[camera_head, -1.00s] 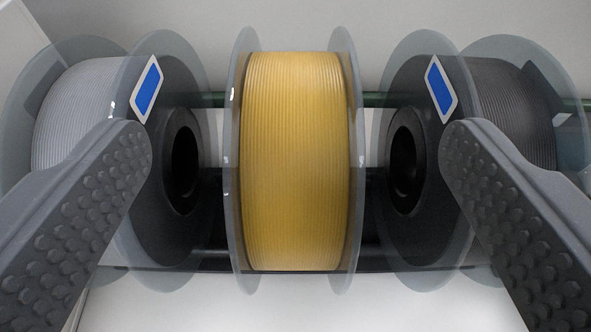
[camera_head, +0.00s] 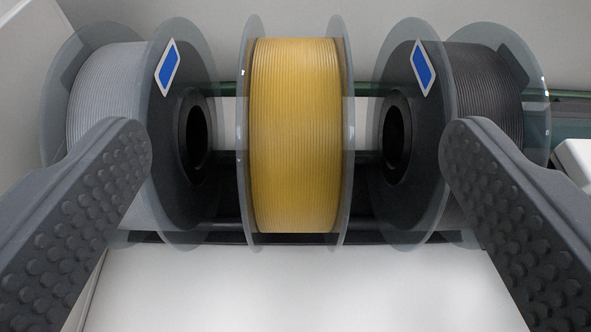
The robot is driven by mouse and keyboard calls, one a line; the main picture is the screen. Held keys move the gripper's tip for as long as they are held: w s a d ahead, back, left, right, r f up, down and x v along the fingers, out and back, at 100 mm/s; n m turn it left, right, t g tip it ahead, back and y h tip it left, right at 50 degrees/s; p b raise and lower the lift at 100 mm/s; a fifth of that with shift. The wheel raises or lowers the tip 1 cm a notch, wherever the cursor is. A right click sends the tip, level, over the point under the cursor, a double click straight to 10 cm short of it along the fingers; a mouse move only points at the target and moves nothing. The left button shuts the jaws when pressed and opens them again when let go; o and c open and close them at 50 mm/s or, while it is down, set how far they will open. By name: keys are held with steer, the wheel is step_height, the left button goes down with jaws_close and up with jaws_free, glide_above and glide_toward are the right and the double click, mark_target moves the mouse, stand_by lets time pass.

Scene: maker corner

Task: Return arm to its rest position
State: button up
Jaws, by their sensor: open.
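My gripper (camera_head: 295,145) is open, with one dark studded finger at each side of the view and nothing between the fingertips but the view beyond. A yellow filament spool (camera_head: 295,135) with clear flanges sits upright in the middle, beyond the fingers and apart from them. A grey spool (camera_head: 103,98) stands at the left, partly hidden by the left finger. A black spool (camera_head: 487,95) stands at the right, partly hidden by the right finger.
The spools sit in a row along a dark green rod (camera_head: 362,89). A pale wall (camera_head: 330,22) rises behind them. A white surface (camera_head: 295,285) in front is bare. A white object (camera_head: 575,160) shows at the right edge.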

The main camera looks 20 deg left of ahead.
stand_by(0.3)
steer(key=w+d+r+m+h, duration=0.15)
steer(key=d+r, duration=0.25)
steer(key=r, duration=0.9)
steer(key=s+d+r, duration=0.3)
steer(key=d+r, duration=0.1)
steer(key=r, duration=0.5)
steer(key=s+d+r+m+t+h+p, duration=0.1)
steer(key=s+d+r, duration=0.3)
steer(key=r, duration=0.5)
steer(key=s+d+r+h+p, duration=0.1)
steer(key=s+d+r, duration=0.2)
steer(key=r, duration=0.7)
steer(key=shift+s+d+m, duration=0.35)
steer(key=shift+s+d, duration=0.05)
steer(key=shift+d, duration=0.2)
